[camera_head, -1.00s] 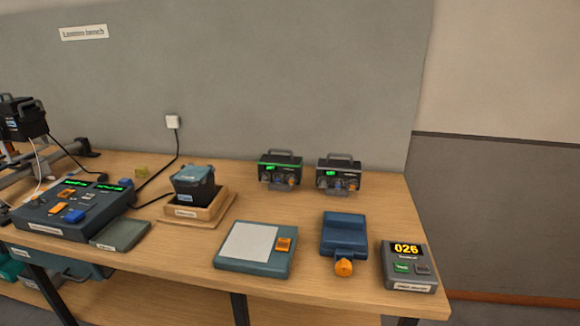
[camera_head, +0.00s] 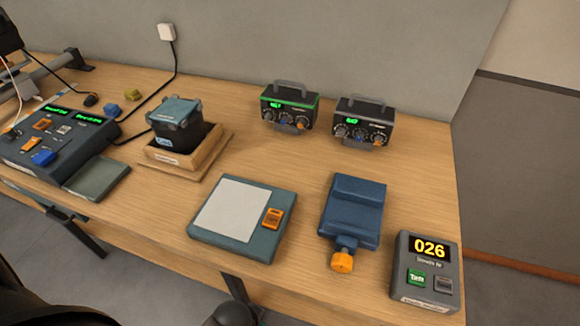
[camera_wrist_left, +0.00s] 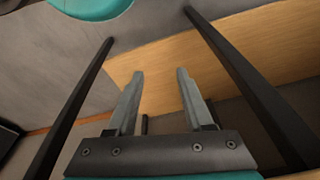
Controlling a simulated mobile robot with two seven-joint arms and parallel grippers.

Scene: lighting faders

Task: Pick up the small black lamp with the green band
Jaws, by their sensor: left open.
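The small black lamp with the green band (camera_head: 290,108) stands upright at the back of the bench, with a grey handle on top, a green display and knobs on its front. A similar black lamp (camera_head: 362,122) without a green band stands just right of it. My left gripper (camera_wrist_left: 160,74) is open and empty in the left wrist view, near the bench edge and legs, with no lamp in that view. Neither gripper's fingers show in the head view.
The bench (camera_head: 315,160) is bare in front of the lamps. On it are a flat pad (camera_head: 235,205), a blue device (camera_head: 352,205), a counter reading 026 (camera_head: 427,270), a wooden cradle (camera_head: 205,160) with a dark block, and a control desk (camera_head: 50,140). A teal object (camera_wrist_left: 92,8) shows in the wrist view.

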